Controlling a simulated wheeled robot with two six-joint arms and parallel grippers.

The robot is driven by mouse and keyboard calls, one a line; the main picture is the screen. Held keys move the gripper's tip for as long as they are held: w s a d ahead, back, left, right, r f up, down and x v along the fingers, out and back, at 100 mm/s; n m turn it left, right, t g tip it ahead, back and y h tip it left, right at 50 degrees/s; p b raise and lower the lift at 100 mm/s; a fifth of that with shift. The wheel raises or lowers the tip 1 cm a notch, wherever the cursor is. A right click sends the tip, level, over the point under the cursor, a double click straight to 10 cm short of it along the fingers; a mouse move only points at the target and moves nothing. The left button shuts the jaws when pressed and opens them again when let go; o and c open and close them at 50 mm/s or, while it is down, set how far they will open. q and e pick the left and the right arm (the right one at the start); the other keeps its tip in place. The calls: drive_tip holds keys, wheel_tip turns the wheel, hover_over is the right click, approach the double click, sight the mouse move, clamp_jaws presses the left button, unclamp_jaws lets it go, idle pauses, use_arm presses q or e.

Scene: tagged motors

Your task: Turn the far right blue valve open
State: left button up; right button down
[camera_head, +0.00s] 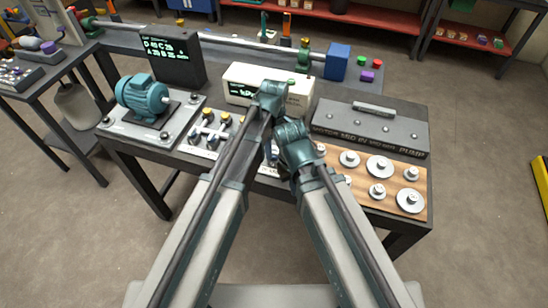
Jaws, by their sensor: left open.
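A row of small valves with yellow and dark knobs (208,116) stands on a light panel at the front middle of the workbench. I cannot make out a blue valve for certain; the right end of this row is hidden behind my arms. My left gripper (271,150) is open, small and partly covered by the arm links, low over the bench front beside the right end of the row. I cannot tell whether it touches anything. My right arm's wrist (297,148) is close beside it, and its fingers are not clearly visible.
A teal motor (143,97) sits on a grey plate at the left. A dark display box (172,57) and a white display box (240,82) stand behind. A grey pump case (370,126) and a wooden board with several metal discs (400,180) fill the right.

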sight(274, 155)
use_arm(q)
wheel_tip(274, 155, down, 2)
drive_tip(key=shift+f+b, duration=0.15)
drive_tip(key=shift+b, duration=0.55)
clamp_jaws()
